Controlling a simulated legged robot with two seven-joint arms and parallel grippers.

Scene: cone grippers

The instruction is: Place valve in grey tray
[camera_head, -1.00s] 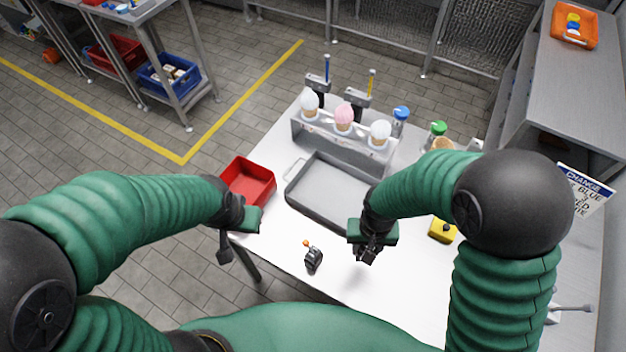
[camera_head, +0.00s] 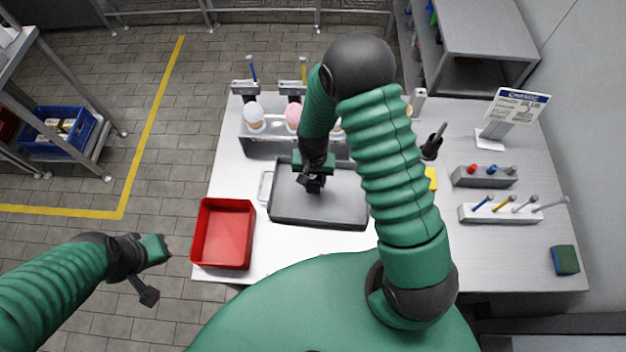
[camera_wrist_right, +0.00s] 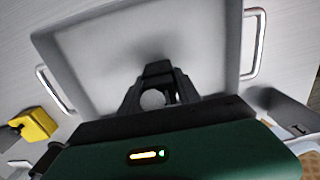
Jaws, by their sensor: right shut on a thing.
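The grey tray (camera_head: 345,212) lies on the white table and fills much of the right wrist view (camera_wrist_right: 85,65). My right gripper (camera_head: 314,180) is over the tray, shut on a small dark piece that looks like the valve (camera_wrist_right: 158,68). Its shape is mostly hidden by the fingers, and a gap to the tray floor cannot be judged. The right gripper also shows in the wrist view (camera_wrist_right: 157,85). My left gripper (camera_head: 150,270) hangs off the table's left side; its jaw state is unclear.
A red bin (camera_head: 223,235) stands left of the tray. A cone rack (camera_head: 262,146) stands behind it. A yellow block (camera_head: 431,179) is to the right, also in the wrist view (camera_wrist_right: 36,124). Tool racks (camera_head: 485,178) stand farther right.

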